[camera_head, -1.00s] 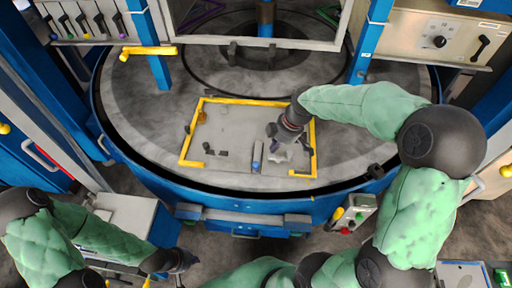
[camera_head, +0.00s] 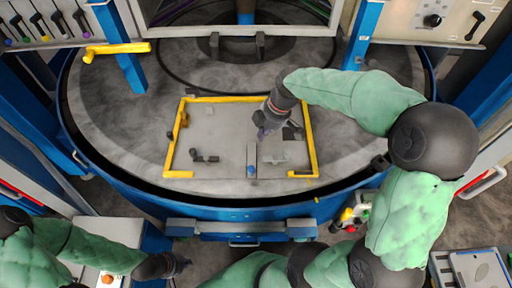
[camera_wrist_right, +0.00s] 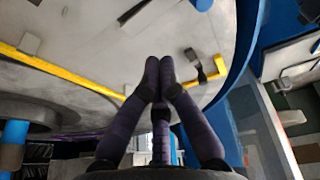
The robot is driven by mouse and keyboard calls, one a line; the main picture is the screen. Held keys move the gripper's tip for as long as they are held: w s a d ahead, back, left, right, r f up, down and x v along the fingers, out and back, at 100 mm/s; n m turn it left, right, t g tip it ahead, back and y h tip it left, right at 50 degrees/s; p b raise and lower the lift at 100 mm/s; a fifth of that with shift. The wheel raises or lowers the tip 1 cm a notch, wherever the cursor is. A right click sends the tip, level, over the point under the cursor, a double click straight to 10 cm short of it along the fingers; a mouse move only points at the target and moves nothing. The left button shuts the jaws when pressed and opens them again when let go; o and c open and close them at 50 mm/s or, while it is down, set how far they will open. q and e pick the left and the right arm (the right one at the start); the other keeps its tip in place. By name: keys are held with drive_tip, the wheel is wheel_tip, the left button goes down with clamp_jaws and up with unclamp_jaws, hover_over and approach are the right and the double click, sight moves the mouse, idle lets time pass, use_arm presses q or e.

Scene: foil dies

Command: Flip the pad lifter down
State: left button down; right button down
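I cannot tell for certain which part is the pad lifter. A narrow grey bar with a blue knob (camera_head: 251,168) stands at the front of the plate inside the yellow frame. A grey piece (camera_head: 273,158) lies just right of it, and a dark handle-like part (camera_head: 205,156) lies to its left. My right gripper (camera_head: 262,133) is over the plate, just behind the bar. In the right wrist view its fingertips (camera_wrist_right: 159,62) are together, with nothing seen between them. My left gripper (camera_head: 181,265) is low at the front, outside the round table; its fingers are too small to read.
The yellow frame (camera_head: 168,142) bounds the plate on the round grey table (camera_head: 115,120), which has a blue rim. Blue posts (camera_head: 118,50) stand at the back. A yellow handle (camera_head: 116,49) is at back left. A dark block (camera_head: 292,132) lies near my right gripper.

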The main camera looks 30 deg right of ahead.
drive_tip(key=b, duration=0.1)
approach(253, 155)
drive_tip(key=a+f, duration=0.1)
drive_tip(key=f, duration=0.2)
drive_tip(key=a+f, duration=0.1)
drive_tip(key=f, duration=0.1)
drive_tip(key=shift+w+a, duration=0.25)
drive_tip(key=shift+a, duration=0.05)
drive_tip(key=shift+w+d+f+b, duration=0.15)
drive_tip(key=shift+f+b, duration=0.15)
drive_tip(key=shift+f, duration=0.45)
drive_tip(key=shift+w+d+f+g+y, duration=0.15)
drive_tip(key=shift+w+f+g+y, duration=0.15)
drive_tip(key=shift+g, duration=0.2)
drive_tip(key=shift+w+d+f+b, duration=0.2)
drive_tip(key=shift+f+b, duration=0.1)
drive_tip(key=shift+f, duration=0.4)
drive_tip(key=shift+a+r, duration=0.1)
drive_tip(key=shift+r, duration=0.1)
